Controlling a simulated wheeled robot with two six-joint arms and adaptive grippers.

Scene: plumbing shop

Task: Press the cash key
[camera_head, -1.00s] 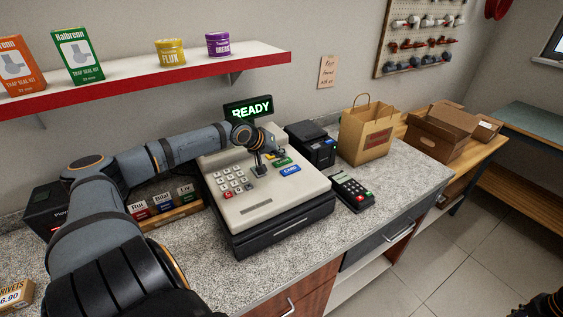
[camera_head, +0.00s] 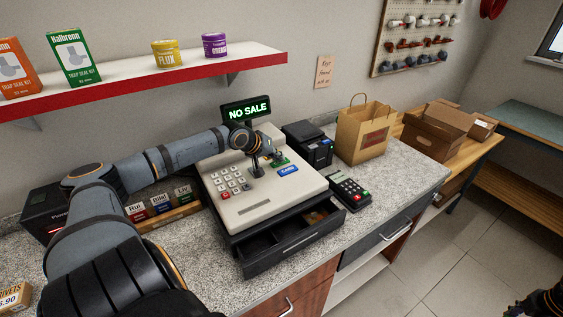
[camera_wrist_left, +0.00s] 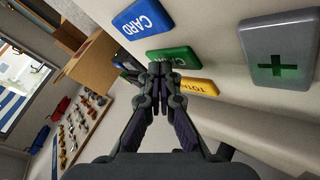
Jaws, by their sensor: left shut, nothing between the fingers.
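The cash register (camera_head: 262,207) stands on the counter, and its display (camera_head: 246,110) reads "NO SALE". In the left wrist view the green cash key (camera_wrist_left: 182,53) lies between the blue card key (camera_wrist_left: 146,20) and the yellow total key (camera_wrist_left: 198,86). My left gripper (camera_head: 257,171) is over the key area, shut and empty. In the left wrist view its fingertips (camera_wrist_left: 160,68) overlap the green key and hide part of its label. I cannot tell whether they touch it. A dark part of my right arm shows at the bottom right corner; its fingers are not clear.
The register's cash drawer (camera_head: 290,243) stands open at the front. A card terminal (camera_head: 349,192), a black printer (camera_head: 308,146) and a paper bag (camera_head: 364,133) are to the right. A red-edged shelf (camera_head: 180,77) hangs above.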

